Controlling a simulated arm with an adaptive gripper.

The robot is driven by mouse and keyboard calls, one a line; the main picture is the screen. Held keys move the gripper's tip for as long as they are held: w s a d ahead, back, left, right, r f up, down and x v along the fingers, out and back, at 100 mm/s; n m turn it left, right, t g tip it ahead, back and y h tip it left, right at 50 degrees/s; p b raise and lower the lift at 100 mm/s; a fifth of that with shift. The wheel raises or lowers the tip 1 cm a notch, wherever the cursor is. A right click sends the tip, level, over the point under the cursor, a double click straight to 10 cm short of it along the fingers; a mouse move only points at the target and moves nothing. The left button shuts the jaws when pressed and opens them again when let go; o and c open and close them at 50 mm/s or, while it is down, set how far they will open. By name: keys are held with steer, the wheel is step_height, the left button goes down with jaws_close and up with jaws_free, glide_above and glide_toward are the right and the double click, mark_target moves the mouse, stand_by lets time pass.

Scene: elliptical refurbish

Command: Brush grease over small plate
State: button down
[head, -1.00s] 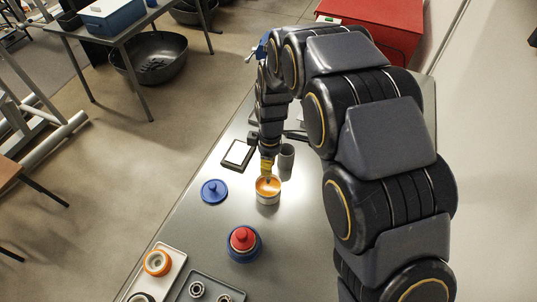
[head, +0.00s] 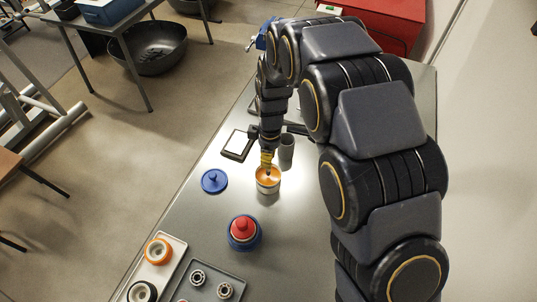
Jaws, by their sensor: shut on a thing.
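My gripper (head: 268,147) is shut on a brush with a yellow part (head: 266,158), held upright, tip down. The brush's lower end is at the mouth of a small white tub (head: 268,187) with orange grease (head: 273,177) inside. I cannot tell how deep the bristles sit in the grease. A small white plate (head: 237,144) in a dark frame lies flat on the metal table (head: 205,222), to the left of my gripper. No grease is visible on it.
A blue lid (head: 214,181) lies left of the tub. A grey cup (head: 286,150) stands close on the right. A red-and-blue container (head: 244,232) is nearer. Trays with rings (head: 158,250) and bearings (head: 198,277) sit at the front. A red box (head: 390,35) stands at the back.

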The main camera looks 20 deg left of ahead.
steer(key=shift+f, duration=0.6)
stand_by(1.1)
steer(key=shift+r, duration=0.1)
steer(key=shift+r, duration=3.5)
